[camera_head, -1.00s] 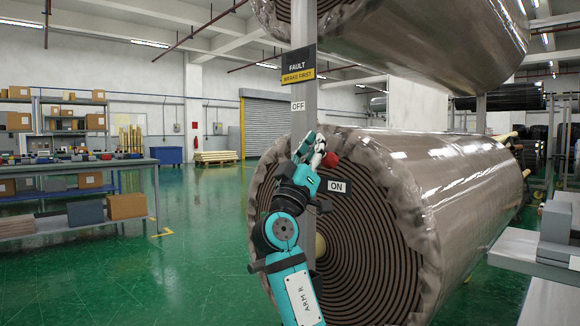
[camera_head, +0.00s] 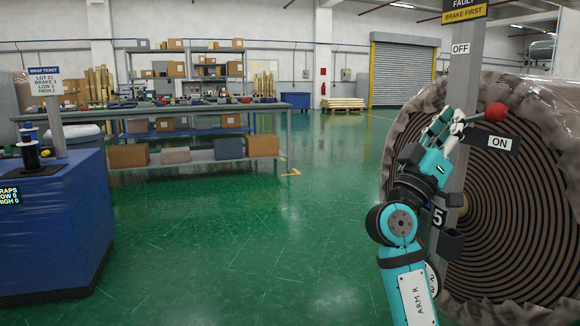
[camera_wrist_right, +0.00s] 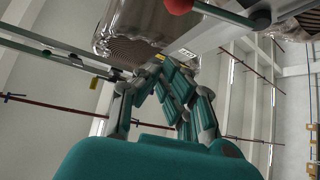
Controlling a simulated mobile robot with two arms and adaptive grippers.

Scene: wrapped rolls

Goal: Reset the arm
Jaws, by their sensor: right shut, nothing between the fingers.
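My right arm, teal and black with an "ARM R" label, rises at the right of the head view. Its gripper (camera_head: 446,124) is shut and empty, in front of the grey post (camera_head: 465,90). The red ball knob (camera_head: 495,112) of a lever is just right of the fingertips, above the "ON" label (camera_head: 490,141). I cannot tell whether they touch. In the right wrist view the closed fingers (camera_wrist_right: 175,85) point up, and the red knob (camera_wrist_right: 179,5) is at the top edge, apart from them in the picture. My left gripper is not in view.
A large wrapped roll (camera_head: 530,200) stands behind the post at right. A blue cabinet (camera_head: 55,230) with a spool (camera_head: 32,155) and a "WRAP TICKET" sign (camera_head: 44,86) is at left. A workbench with boxes (camera_head: 195,152) stands further back. The green floor (camera_head: 240,240) between is clear.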

